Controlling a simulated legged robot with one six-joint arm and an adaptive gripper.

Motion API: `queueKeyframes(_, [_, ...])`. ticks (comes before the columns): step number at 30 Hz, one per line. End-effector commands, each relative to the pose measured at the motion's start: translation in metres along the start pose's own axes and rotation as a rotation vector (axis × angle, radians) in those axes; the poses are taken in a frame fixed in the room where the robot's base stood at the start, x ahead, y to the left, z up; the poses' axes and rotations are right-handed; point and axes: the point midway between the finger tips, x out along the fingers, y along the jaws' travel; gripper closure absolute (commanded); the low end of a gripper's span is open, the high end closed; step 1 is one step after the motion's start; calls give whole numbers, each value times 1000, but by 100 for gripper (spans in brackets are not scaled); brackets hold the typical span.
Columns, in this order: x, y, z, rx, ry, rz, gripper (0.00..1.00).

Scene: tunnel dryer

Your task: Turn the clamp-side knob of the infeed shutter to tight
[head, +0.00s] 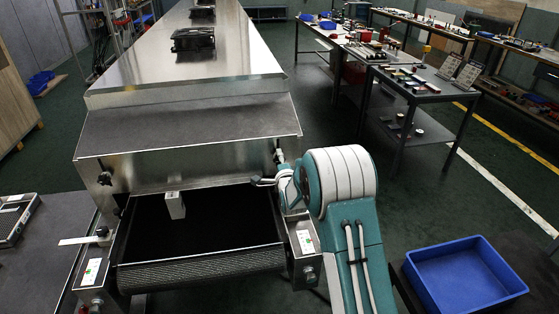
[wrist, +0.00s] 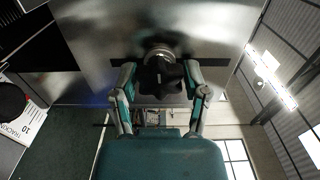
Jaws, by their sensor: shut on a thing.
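The infeed shutter (head: 200,163) is a steel plate across the dryer mouth, above the dark belt. A dark knob (head: 104,178) shows at its left side. At its right side my gripper (wrist: 161,70) is at another knob, a black lobed knob (wrist: 165,84) on a round metal collar against the plate. One finger lies on each side of the knob, and the fingers are shut on it. In the head view my arm hides most of this side, and the fingers show only in part. I cannot tell how tight the knob is.
The belt (head: 200,262) runs below the shutter, between side posts. A blue bin (head: 465,275) stands at the lower right. A dark trolley (head: 418,92) with tools and other benches stand at the back right. Green floor is clear between.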

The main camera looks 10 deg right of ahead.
Motion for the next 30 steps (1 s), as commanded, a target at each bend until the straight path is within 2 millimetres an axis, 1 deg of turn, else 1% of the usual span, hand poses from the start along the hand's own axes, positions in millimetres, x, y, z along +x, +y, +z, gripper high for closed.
queueKeyframes(1, [0,4,-1,17,1,8,89])
queueKeyframes(6, [0,4,-1,52,2,9,89])
queueKeyframes(20, [-1,5,-1,63,2,11,89])
queueKeyframes(21, [-1,5,-1,62,2,12,28])
queueKeyframes(22, [-1,5,-1,62,2,12,15])
queueKeyframes(23, [-1,5,-1,62,2,11,7])
queueKeyframes(30, [-1,2,0,61,1,6,7])
